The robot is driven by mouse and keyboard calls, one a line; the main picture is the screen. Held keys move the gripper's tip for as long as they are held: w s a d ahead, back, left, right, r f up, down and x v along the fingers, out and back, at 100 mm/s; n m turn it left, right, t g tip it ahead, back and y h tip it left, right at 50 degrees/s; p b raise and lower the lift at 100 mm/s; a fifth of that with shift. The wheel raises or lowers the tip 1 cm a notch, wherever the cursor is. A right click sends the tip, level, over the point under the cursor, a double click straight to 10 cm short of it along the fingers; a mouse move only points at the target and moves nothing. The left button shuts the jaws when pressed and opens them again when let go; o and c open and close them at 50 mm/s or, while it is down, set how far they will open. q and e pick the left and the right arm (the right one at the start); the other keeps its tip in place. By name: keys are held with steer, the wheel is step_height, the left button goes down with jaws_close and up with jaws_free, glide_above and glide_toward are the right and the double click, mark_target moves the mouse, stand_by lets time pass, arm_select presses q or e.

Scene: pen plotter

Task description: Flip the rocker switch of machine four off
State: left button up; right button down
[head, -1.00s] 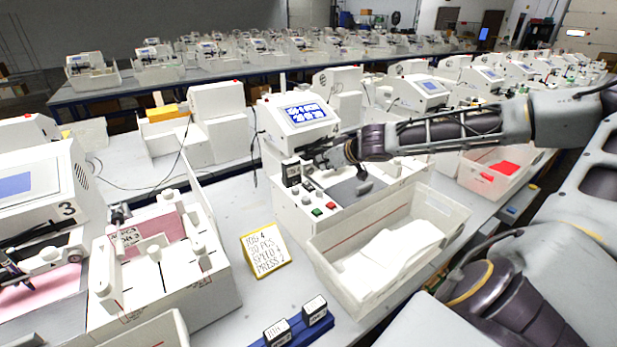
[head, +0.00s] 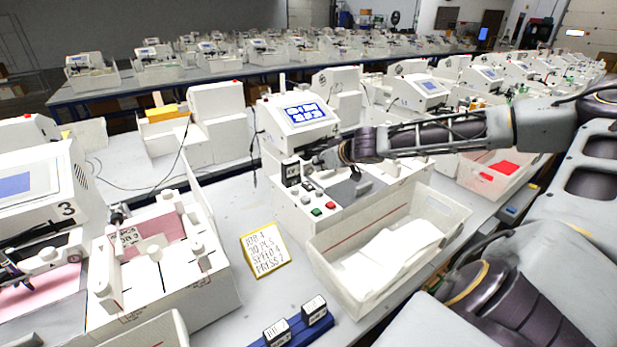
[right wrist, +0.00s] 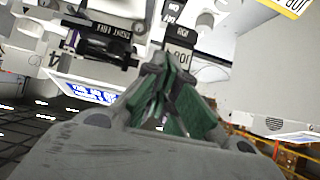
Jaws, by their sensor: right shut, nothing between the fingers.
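Machine four (head: 297,112) is the white machine in the middle of the head view, with a lit blue screen (head: 305,112). A black block with a white label (head: 291,173) stands at the panel's left end. I cannot make out the rocker switch. My right gripper (head: 318,162) is shut and empty, just right of the black block, over the panel. In the right wrist view its green-padded fingertips (right wrist: 175,62) point at a labelled black block (right wrist: 179,50). My left gripper is not in view.
A white bin (head: 345,290) with white cloth stands in front of machine four. A yellow-edged job card (head: 265,250) and a blue holder with black blocks (head: 290,335) are left of it. Machine three (head: 40,185) stands further left.

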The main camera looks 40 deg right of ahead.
mark_target(309, 185)
steer(key=shift+p+x, duration=0.3)
steer(key=shift+x, duration=3.35)
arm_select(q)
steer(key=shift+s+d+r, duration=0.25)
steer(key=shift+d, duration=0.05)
arm_select(e)
steer(key=shift+w+f, duration=0.2)
steer(key=shift+f, duration=0.85)
steer(key=shift+w+f, duration=0.15)
steer(key=shift+f, duration=0.85)
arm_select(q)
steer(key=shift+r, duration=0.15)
arm_select(e)
steer(key=shift+w+f+p, duration=0.2)
steer(key=shift+p, duration=0.15)
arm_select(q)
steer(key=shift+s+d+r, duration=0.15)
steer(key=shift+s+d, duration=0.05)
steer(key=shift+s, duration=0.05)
arm_select(e)
steer(key=shift+s, duration=0.15)
